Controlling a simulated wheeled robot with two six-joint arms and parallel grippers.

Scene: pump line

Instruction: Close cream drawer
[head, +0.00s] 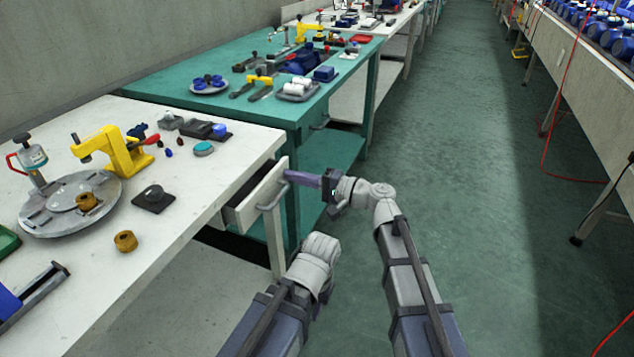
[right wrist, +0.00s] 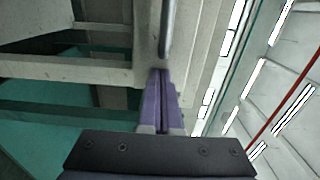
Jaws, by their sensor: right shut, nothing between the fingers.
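The cream drawer (head: 262,196) under the white bench stands partly open, with a dark gap behind its front panel. Its grey bar handle (head: 273,197) is on the front panel. My right gripper (head: 287,175) is shut and empty, its purple fingers pointing left at the far upper part of the drawer front. In the right wrist view the shut fingers (right wrist: 161,75) end at the pale drawer front (right wrist: 146,45), just below the handle (right wrist: 167,25). I cannot tell if they touch it. My left arm ends in front of the drawer, but its gripper's fingers do not show.
The white bench top (head: 190,200) carries a yellow clamp (head: 115,150), a round grey plate (head: 50,215) and small parts. A teal table (head: 215,108) with trays and tools stands behind it. The green floor (head: 460,200) to the right is clear.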

